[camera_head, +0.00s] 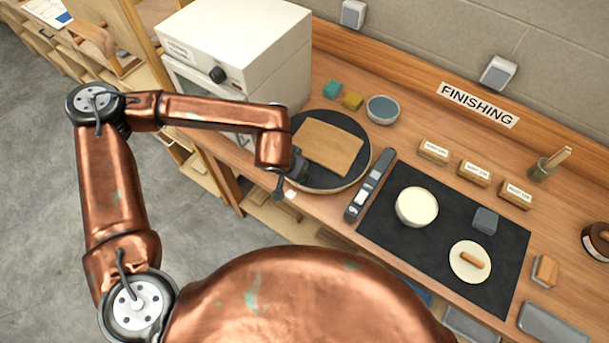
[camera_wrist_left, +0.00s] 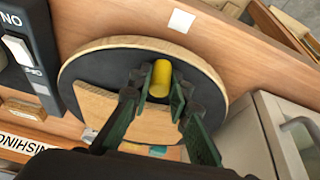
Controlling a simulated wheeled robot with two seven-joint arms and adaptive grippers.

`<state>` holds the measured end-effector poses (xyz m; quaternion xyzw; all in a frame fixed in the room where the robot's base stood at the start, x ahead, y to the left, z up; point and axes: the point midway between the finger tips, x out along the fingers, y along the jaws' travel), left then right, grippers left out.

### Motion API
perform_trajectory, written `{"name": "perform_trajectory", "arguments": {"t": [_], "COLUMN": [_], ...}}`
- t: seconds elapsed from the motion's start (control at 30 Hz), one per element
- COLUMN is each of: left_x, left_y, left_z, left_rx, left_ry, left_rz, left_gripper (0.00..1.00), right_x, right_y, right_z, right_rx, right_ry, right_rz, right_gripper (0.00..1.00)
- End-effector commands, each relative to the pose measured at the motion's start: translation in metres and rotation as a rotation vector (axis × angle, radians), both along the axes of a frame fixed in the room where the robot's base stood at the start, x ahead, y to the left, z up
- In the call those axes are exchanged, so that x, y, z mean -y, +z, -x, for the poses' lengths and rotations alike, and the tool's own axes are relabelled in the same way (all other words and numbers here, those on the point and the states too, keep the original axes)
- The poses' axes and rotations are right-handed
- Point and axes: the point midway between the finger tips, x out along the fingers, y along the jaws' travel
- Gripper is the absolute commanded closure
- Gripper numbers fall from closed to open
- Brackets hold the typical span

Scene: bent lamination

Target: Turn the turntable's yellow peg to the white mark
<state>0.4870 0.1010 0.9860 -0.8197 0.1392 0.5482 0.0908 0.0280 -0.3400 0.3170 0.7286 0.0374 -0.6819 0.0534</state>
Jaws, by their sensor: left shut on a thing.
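The round turntable (camera_head: 356,127) has a dark top and a pale wooden rim, with a bent wooden board (camera_head: 327,147) lying on it. In the left wrist view the turntable (camera_wrist_left: 85,72) carries an upright yellow peg (camera_wrist_left: 161,77) near its edge. My left gripper (camera_wrist_left: 162,92) is shut on the peg, one finger on each side. In the head view the left gripper (camera_head: 286,182) is at the turntable's near left edge and hides the peg. The white mark (camera_head: 290,194) is on the bench just outside the rim; in the wrist view the mark (camera_wrist_left: 181,20) is just beyond the peg, slightly right.
A white oven-like cabinet (camera_head: 235,45) stands close behind and left of the turntable. A dark switch box (camera_head: 370,185) is close on its right, beside a black mat (camera_head: 455,220) with a cream bowl (camera_head: 417,206). A blue-grey bowl (camera_head: 382,109) stands behind.

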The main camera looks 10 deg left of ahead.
Motion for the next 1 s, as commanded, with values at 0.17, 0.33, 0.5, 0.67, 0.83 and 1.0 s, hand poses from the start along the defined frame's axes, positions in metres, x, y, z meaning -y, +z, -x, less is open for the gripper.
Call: {"name": "perform_trajectory", "arguments": {"t": [0.17, 0.33, 0.5, 0.67, 0.83, 1.0], "left_x": [-0.0062, -0.0083, -0.0094, -0.01, -0.0106, -0.0098], "left_y": [-0.0004, -0.0002, 0.0, 0.0002, 0.0004, 0.0003], "left_z": [-0.0035, -0.0043, -0.0048, -0.0052, -0.0055, -0.0053], "left_rx": [0.001, 0.001, 0.001, 0.002, 0.003, 0.003], "left_ry": [0.005, 0.004, 0.004, 0.004, 0.006, 0.004], "left_rz": [-0.001, 0.0, -0.001, -0.002, -0.003, -0.002], "left_gripper": [1.0, 1.0, 1.0, 1.0, 0.82, 0.7], "right_x": [0.0, -0.0001, -0.0001, -0.0001, -0.0001, -0.0001], "right_y": [-0.003, -0.0038, -0.004, -0.0039, -0.0039, -0.0039], "right_z": [0.0008, 0.0011, 0.0011, 0.001, 0.0009, 0.0008], "right_rx": [-0.001, -0.001, -0.001, -0.001, -0.001, -0.001], "right_ry": [0.0, 0.0, 0.0, 0.0, 0.0, 0.0], "right_rz": [0.0, 0.0, 0.0, 0.0, 0.0, 0.0], "right_gripper": [0.6, 0.6, 0.6, 0.6, 0.6, 0.6]}}
